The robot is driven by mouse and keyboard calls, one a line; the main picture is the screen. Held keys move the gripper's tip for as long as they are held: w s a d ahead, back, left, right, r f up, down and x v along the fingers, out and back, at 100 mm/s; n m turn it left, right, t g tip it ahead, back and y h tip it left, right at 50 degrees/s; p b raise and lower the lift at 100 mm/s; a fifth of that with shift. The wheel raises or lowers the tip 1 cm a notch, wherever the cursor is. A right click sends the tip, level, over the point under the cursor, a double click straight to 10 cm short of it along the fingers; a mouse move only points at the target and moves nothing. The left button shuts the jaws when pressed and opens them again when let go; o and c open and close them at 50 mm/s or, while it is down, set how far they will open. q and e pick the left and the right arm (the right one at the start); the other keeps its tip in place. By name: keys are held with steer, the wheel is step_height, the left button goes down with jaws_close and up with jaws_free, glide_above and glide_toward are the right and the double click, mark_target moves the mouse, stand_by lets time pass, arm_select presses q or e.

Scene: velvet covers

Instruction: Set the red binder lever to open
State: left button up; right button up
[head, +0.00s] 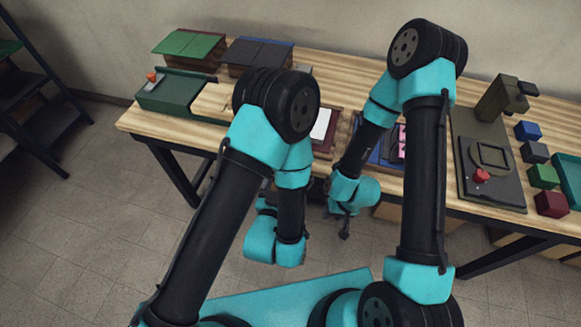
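A dark red binder (331,140) lies open on the table, with white paper (321,123) in it. My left arm covers much of it, and I cannot make out its lever. A blue binder (374,156) with pink pieces lies to its right, partly behind my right arm. My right gripper (345,228) points down in front of the table's front edge, below the binders. It is small and dark, and I cannot tell whether it is open. My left gripper is hard to make out near the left wrist, in front of the table. Neither gripper visibly touches a binder.
A green box (173,92) with an orange knob stands at the table's left end. Closed green (190,44) and dark (258,53) covers lie behind. At right are a dark device (490,178) with a red knob, several coloured blocks and a teal tray (570,178).

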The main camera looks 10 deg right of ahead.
arm_select(q)
steer(key=w+a+f+n+g+y, duration=0.2)
steer(key=a+f+g, duration=0.2)
steer(key=a+f, duration=0.25)
steer(key=w+a+f+n+g+y, duration=0.25)
steer(key=a+f, duration=0.25)
steer(key=a, duration=0.3)
arm_select(e)
steer(key=w+a+r+m+t+h, duration=0.4)
steer(key=w+a+r+t, duration=0.2)
steer(key=w+a+r, duration=0.25)
arm_select(q)
steer(key=s+a+f+g, duration=0.2)
steer(key=s+a+g, duration=0.2)
steer(key=a, duration=0.3)
steer(key=s+a+f+n+g, duration=0.1)
steer(key=s+a+f+g, duration=0.1)
steer(key=s+a+g, duration=0.2)
steer(key=s+a, duration=0.1)
steer(key=a, duration=0.2)
steer(key=shift+s, duration=0.4)
arm_select(e)
steer(key=s+a+r+m+t+h, duration=0.2)
steer(key=r+h, duration=0.1)
steer(key=r, duration=0.4)
steer(key=s+a+r+m+t+h, duration=0.1)
steer(key=a+r+m+t+h, duration=0.2)
steer(key=r, duration=0.4)
steer(key=shift+s+a, duration=0.2)
steer(key=shift+s, duration=0.15)
